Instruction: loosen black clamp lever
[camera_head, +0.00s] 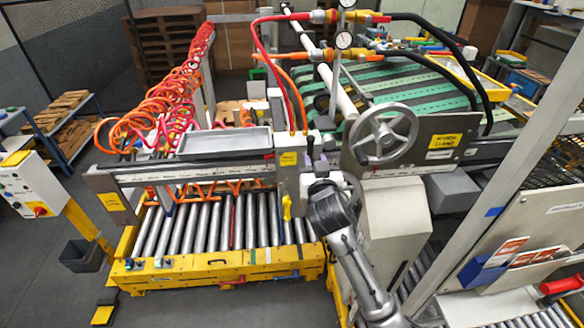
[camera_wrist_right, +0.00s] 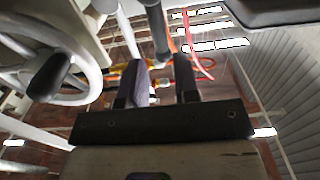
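A small dark upright part that looks like the black clamp lever (camera_head: 310,147) stands on the grey carriage beside the yellow label, left of the handwheel. My right gripper (camera_head: 322,178) is just below and beside it, with its fingertips hard to make out in the head view. In the right wrist view my right gripper (camera_wrist_right: 161,80) is open, with a clear gap between its two dark fingers. A dark grey bar (camera_wrist_right: 156,30) shows beyond the gap and may be the lever; I cannot tell whether anything touches it. My left gripper is not in view.
A large grey handwheel (camera_head: 383,135) is close to the right of my gripper; its rim and black knob (camera_wrist_right: 48,76) show in the wrist view. A yellow lever (camera_head: 286,207) hangs at lower left above the roller conveyor (camera_head: 202,228). Red hoses (camera_head: 268,62) run overhead.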

